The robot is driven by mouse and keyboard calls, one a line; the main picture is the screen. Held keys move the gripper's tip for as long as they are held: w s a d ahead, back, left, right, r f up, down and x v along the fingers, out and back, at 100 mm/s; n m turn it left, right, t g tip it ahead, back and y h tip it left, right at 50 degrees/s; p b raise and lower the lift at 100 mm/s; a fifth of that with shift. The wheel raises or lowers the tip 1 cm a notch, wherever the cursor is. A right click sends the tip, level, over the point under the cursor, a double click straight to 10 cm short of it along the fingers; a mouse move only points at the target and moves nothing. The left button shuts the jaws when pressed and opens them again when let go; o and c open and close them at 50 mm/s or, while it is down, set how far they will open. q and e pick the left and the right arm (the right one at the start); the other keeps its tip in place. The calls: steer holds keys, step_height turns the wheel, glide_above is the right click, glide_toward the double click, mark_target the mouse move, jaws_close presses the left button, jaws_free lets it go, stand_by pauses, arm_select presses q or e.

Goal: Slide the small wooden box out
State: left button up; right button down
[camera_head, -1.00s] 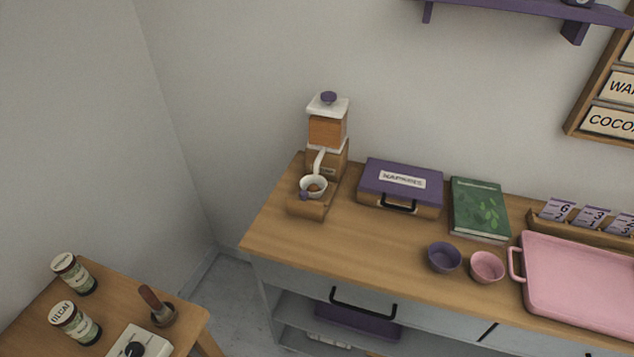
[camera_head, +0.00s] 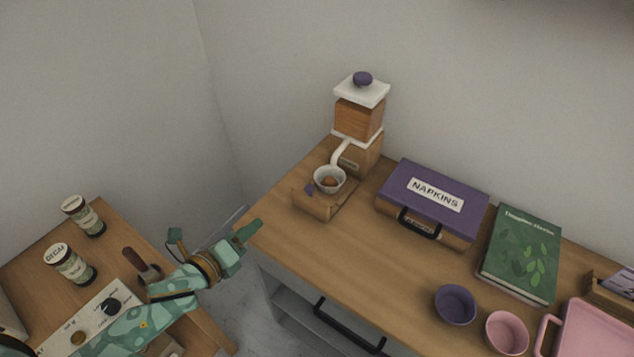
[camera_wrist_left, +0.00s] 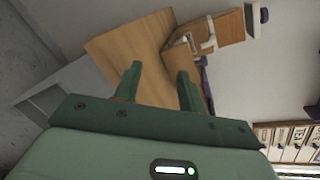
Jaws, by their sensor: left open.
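The small wooden box (camera_head: 315,201) sits at the foot of the grinder (camera_head: 358,122), at the left end of the counter. A small purple knob (camera_head: 309,189) shows on its front and a white bowl (camera_head: 329,180) is just above it. In the left wrist view the box (camera_wrist_left: 181,52) lies beyond the fingers, near the right finger. My left gripper (camera_head: 246,234) is open and empty, by the counter's left front corner, in front of the box and apart from it. Its open fingers also show in the left wrist view (camera_wrist_left: 158,72). My right gripper is not in view.
A purple-lidded napkins box (camera_head: 433,204), a green book (camera_head: 522,254), a purple cup (camera_head: 455,304) and a pink cup (camera_head: 507,332) stand to the right. The counter (camera_head: 340,255) in front of the grinder is bare. Jars (camera_head: 70,264) stand on the left table.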

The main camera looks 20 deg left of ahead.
mark_target(306, 189)
arm_select(q)
steer(key=m+h, duration=0.1)
steer(key=m, duration=0.1)
steer(key=r+m+h, duration=0.1)
steer(key=m+h, duration=0.1)
steer(key=m, duration=0.1)
steer(key=w+r+m+h, duration=0.1)
steer(key=m, duration=0.2)
steer(key=shift+d+h, duration=0.1)
steer(key=shift+h, duration=0.2)
steer(key=w+d+m+h, duration=0.1)
steer(key=w+d+m, duration=0.1)
steer(key=w+d, duration=0.1)
steer(key=w+d+r+m+h, duration=0.1)
steer(key=w+d+m, duration=0.2)
steer(key=w+d, duration=0.1)
steer(key=w+d+m+g+h, duration=0.1)
steer(key=w+d+m, duration=0.1)
steer(key=w+d, duration=0.1)
steer(key=shift+w+d+r+m+h, duration=0.15)
steer(key=shift+w+r+h, duration=0.05)
steer(key=shift+w, duration=0.2)
steer(key=shift+w+d+r+m+h, duration=0.1)
steer(key=shift+w+r+m+h, duration=0.1)
steer(key=shift+w, duration=0.15)
jaws_close()
steer(key=shift+s, duration=0.1)
